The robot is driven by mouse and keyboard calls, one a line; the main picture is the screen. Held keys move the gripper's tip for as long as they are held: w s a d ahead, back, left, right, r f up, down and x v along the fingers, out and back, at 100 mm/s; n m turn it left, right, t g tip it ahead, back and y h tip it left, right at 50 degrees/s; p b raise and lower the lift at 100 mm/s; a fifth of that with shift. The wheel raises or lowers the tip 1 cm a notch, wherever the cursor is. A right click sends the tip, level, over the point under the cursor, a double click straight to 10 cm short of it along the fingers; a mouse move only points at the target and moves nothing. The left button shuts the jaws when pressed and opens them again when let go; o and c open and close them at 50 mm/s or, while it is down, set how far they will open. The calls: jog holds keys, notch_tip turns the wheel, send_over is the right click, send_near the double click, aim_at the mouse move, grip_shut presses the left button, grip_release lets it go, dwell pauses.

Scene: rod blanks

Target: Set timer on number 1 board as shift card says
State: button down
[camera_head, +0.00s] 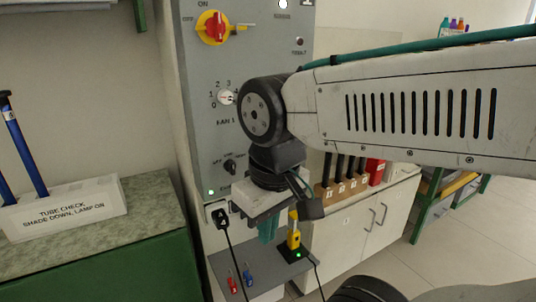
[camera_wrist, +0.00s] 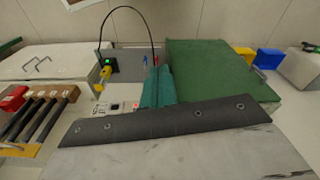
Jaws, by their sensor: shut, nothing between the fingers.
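A grey board (camera_head: 188,60) stands upright on the wall in the head view. It carries a red and yellow ON/OFF switch (camera_head: 213,28), a white numbered dial (camera_head: 227,98) above the label FAN 1, and a small black knob (camera_head: 230,166) lower down. My arm hides the board's right middle part. I cannot tell which control is the timer, and I make out no shift card. My gripper (camera_head: 268,230) points down below the board, shut and empty, apart from the controls. Its teal fingers also show in the wrist view (camera_wrist: 157,88).
A black plug (camera_head: 221,217) with a hanging cord sits under the board. A yellow tool (camera_head: 294,230) stands on a black base on the grey shelf (camera_head: 262,277).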

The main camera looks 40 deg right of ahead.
jog(key=shift+w, duration=0.1)
jog(key=w+d+f+m+t+y, duration=0.1)
jog(key=w+d+m+t+y, duration=0.1)
jog(key=w+d+m, duration=0.35)
jog(key=w+d+f+m+t+y, duration=0.2)
jog(key=w+d+y, duration=0.1)
jog(key=w+d, duration=0.45)
jog(key=d+f+m+t+h, duration=0.3)
jog(key=d+m, duration=0.3)
jog(key=d, duration=1.4)
jog(key=shift+w+d+f+t, duration=0.2)
jog(key=shift+d+f+t, duration=0.2)
jog(key=shift+f+t, duration=0.25)
jog(key=shift+r, duration=0.1)
jog(key=w+d, duration=0.2)
jog(key=w, duration=0.6)
jog(key=shift+w, duration=0.3)
